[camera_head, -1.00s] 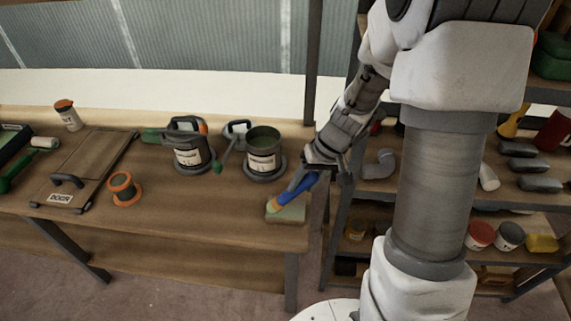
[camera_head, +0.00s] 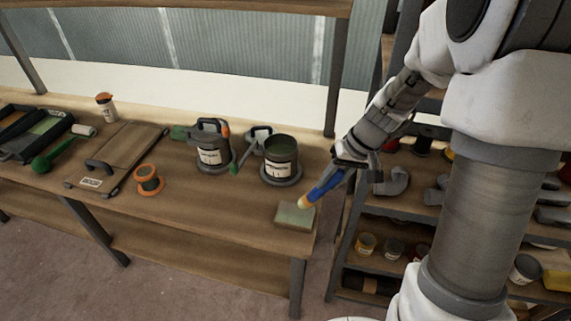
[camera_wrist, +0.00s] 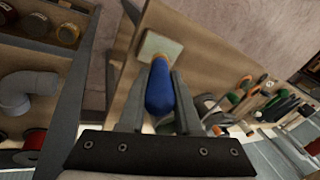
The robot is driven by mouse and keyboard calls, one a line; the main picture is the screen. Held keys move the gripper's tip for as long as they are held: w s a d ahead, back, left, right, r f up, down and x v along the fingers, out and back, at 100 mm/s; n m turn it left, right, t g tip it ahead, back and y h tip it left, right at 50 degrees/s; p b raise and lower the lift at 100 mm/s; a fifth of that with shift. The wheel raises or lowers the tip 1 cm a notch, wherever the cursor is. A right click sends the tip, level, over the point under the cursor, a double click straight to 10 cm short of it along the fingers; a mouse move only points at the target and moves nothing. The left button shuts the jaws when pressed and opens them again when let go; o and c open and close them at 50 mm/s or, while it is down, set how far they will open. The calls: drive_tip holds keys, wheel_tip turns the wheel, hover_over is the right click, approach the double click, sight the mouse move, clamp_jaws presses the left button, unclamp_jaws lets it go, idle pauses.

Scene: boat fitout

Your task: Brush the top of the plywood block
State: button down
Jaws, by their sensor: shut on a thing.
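The plywood block (camera_head: 295,216) lies flat near the right front corner of the workbench, its top looking pale greenish. It also shows in the wrist view (camera_wrist: 160,46). My gripper (camera_head: 345,172) is shut on the blue handle of a brush (camera_head: 322,190), just right of and above the block. The brush slants down to the left, and its pale tip is over or at the block's right part; I cannot tell if it touches. In the wrist view the blue handle (camera_wrist: 160,92) sits between both fingers of my gripper (camera_wrist: 160,88), and the bristles are hidden.
An open can (camera_head: 281,160) stands behind the block, with a lidded can (camera_head: 211,146) to its left. Shelves (camera_head: 400,205) stand right of the bench. The bench front is clear.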

drive_tip(key=shift+r+p, duration=0.9)
drive_tip(key=shift+r, duration=0.7)
drive_tip(key=shift+a+r, duration=0.1)
drive_tip(key=shift+r, duration=0.05)
